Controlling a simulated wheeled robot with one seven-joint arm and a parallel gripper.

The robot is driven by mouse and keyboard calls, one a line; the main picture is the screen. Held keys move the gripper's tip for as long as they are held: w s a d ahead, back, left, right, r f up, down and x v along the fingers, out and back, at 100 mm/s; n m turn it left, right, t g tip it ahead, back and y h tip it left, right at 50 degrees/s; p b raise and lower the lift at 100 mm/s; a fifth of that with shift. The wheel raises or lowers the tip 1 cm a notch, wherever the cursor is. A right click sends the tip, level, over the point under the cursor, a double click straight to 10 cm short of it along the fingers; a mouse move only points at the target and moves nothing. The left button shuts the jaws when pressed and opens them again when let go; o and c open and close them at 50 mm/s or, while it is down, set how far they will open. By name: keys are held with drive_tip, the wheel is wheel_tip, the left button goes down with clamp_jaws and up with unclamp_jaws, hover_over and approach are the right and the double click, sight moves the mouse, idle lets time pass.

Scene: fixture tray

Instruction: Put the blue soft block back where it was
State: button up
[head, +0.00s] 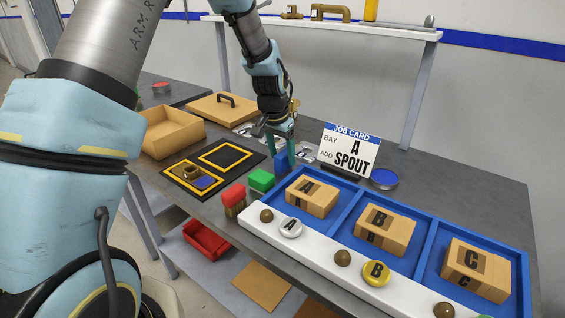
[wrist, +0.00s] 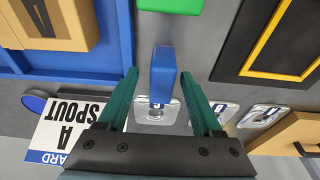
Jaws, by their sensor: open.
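The blue soft block (head: 281,164) is at the far end of a row with the green block (head: 261,180) and the red block (head: 234,194), on the grey table. It also shows in the wrist view (wrist: 163,74), upper middle. My gripper (head: 281,152) is over the blue block, fingers pointing down. In the wrist view my gripper (wrist: 160,76) is open, with one teal finger on each side of the block and visible gaps between. Whether the block rests on the table is hard to tell.
A blue tray (head: 345,268) with wooden blocks A, B and C stands to the right, behind a white button strip (head: 320,262). A black mat (head: 212,172) with yellow frames lies left, and a wooden box (head: 172,133) beyond.

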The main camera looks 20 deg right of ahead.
drive_tip(key=w+b+v, duration=0.1)
drive_tip(key=b+v, duration=0.1)
drive_tip(key=v, duration=0.8)
drive_tip(key=s+a+f+n+y, duration=0.1)
drive_tip(key=a+n, duration=0.4)
drive_tip(key=a, duration=1.5)
drive_tip(key=s+a+f+n, duration=0.2)
drive_tip(key=s+a+n, duration=0.4)
drive_tip(key=a, duration=0.8)
drive_tip(key=s, duration=0.3)
drive_tip(key=shift+s+f+y, duration=0.2)
drive_tip(key=shift+f+y, duration=0.1)
drive_tip(key=shift+y, duration=0.1)
